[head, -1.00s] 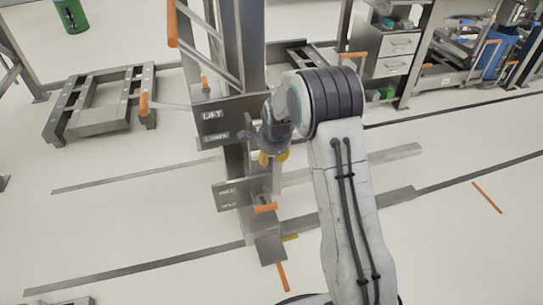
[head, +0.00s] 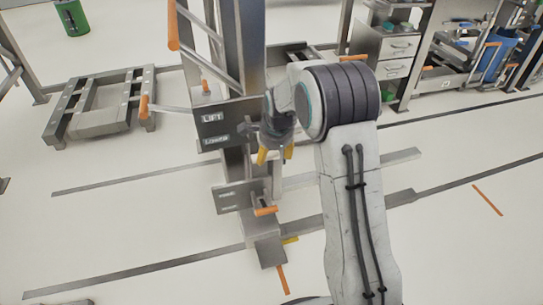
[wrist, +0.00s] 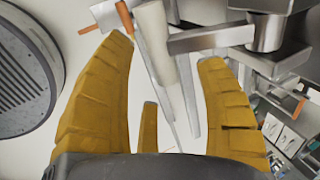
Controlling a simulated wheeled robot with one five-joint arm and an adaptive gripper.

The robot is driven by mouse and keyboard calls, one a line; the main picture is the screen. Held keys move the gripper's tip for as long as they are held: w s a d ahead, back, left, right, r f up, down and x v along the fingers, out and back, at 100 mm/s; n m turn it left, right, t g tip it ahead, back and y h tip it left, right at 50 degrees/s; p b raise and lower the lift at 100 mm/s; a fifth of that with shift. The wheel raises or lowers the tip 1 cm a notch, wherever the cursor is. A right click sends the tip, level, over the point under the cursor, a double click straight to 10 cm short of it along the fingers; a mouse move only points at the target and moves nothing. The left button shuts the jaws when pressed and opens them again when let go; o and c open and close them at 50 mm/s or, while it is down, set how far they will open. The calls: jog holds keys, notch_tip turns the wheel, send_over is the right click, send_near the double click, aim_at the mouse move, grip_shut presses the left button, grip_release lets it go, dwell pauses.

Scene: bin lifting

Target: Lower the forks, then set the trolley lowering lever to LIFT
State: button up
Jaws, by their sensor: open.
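The steel trolley mast (head: 243,50) stands in the middle of the head view. Its dark upper plate (head: 218,124) reads LIFT above LOWER. A bar with an orange grip (head: 143,107) reaches left from beside that plate, and a short orange-topped lever (head: 205,86) stands at its upper edge. I cannot tell which works the plate. A lower plate (head: 230,196) has an orange-handled lever (head: 265,211). My gripper (head: 275,157) is open, pointing down just right of the upper plate. In the wrist view its yellow fingers (wrist: 163,50) are spread, with metal parts beyond. The forks are not clearly visible.
A low steel frame (head: 100,105) lies on the floor at left. A drawer cabinet (head: 390,48) and racks stand at the back right. A green bin (head: 72,18) is at the far left. Dark lines cross the otherwise open floor in front.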

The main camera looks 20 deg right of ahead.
jog(key=v, duration=0.7)
jog(key=shift+r, duration=0.35)
dwell(0.4)
